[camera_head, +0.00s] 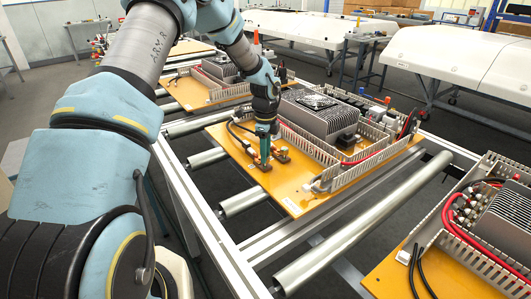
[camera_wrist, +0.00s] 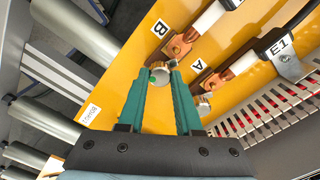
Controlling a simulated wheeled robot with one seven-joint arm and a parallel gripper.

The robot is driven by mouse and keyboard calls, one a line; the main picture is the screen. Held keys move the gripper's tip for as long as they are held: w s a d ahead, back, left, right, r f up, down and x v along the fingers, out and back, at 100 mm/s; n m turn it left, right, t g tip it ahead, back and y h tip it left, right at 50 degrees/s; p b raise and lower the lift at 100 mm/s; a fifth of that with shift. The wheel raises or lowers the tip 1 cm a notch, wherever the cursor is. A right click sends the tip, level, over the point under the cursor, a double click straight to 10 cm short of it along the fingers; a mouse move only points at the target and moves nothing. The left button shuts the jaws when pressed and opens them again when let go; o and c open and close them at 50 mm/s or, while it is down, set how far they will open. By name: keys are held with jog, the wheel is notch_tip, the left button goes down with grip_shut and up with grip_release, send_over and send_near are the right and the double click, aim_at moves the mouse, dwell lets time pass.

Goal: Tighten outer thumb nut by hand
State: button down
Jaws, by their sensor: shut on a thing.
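A second thumb nut (camera_wrist: 204,105) stands just right of the right finger, by the copper lug (camera_wrist: 217,78) near the letter A. In the head view, my gripper (camera_head: 265,163) points down at the lugs on the near panel (camera_head: 292,195); the nuts are too small to tell apart there.
A white slotted duct (camera_head: 345,172) with red wires lies right of the lugs. A grey finned unit (camera_head: 320,115) stands behind. Steel rollers (camera_head: 365,230) carry the panels. The panel's front left is clear.

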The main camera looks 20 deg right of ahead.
jog(key=shift+w+r, duration=0.15)
jog(key=shift+r, duration=0.1)
jog(key=c, duration=0.9)
grip_release()
jog(key=o, duration=0.3)
jog(key=shift+f, duration=0.15)
notch_tip(320, 180, up, 11)
jog(key=shift+f+b, duration=0.1)
jog(key=shift+b, duration=1)
